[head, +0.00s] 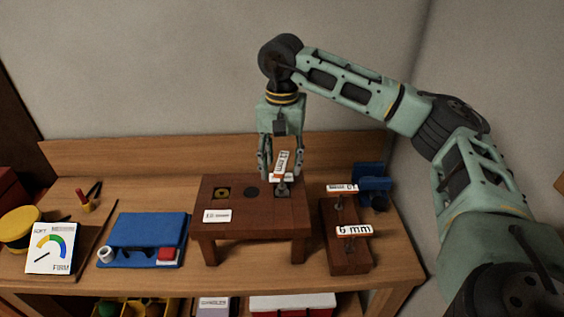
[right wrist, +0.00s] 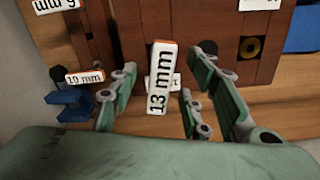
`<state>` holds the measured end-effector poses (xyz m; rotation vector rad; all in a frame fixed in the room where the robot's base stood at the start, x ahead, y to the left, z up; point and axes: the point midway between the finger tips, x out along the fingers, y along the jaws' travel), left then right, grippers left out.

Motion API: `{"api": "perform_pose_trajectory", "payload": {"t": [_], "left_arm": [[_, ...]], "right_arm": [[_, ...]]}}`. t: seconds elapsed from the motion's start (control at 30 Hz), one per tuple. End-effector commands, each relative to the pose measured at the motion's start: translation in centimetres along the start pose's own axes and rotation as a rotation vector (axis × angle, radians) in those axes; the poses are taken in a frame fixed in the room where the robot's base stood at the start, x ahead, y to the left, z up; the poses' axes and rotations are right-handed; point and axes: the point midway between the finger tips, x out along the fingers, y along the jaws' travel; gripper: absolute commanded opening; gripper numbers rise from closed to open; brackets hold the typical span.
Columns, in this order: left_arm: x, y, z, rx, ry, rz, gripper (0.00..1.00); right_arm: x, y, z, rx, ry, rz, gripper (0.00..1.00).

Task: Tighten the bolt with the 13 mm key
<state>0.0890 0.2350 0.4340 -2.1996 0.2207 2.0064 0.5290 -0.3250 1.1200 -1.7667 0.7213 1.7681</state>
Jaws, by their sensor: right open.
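The 13 mm key (head: 281,164) has a white and orange label and stands at the right recess of the small dark wooden bench (head: 250,225). In the right wrist view its label (right wrist: 160,80) reads 13 mm. My right gripper (head: 281,177) points down with its fingers apart on either side of the key, and it is open. In the right wrist view the key's label shows between the fingers. The bolt itself is hidden under the key, so I cannot tell how the two meet. My left gripper is not in view.
A wooden rack (head: 348,260) right of the bench holds the 6 mm key (head: 354,231) and the 10 mm key (head: 342,188). A blue clamp-like object (head: 373,184) is behind it. A blue tray (head: 140,240) and a gauge card (head: 52,248) are at the left.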

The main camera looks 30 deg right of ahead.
Motion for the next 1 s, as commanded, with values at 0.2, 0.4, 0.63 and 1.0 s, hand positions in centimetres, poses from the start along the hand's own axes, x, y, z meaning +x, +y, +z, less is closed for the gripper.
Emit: {"api": "perform_pose_trajectory", "payload": {"t": [0.2,0.4,0.63,1.0], "left_arm": [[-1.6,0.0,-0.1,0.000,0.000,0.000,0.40],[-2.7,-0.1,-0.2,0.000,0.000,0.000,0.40],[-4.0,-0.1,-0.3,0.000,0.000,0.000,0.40],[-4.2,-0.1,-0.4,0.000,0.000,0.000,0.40]], "right_arm": [[-2.2,-0.1,0.0,0.000,0.000,-0.002,0.44],[-3.8,0.0,0.0,0.000,0.000,-0.001,0.44],[-5.6,0.0,0.0,0.000,0.000,-0.002,0.44],[-6.0,0.0,0.0,0.000,0.000,-0.001,0.44]]}}
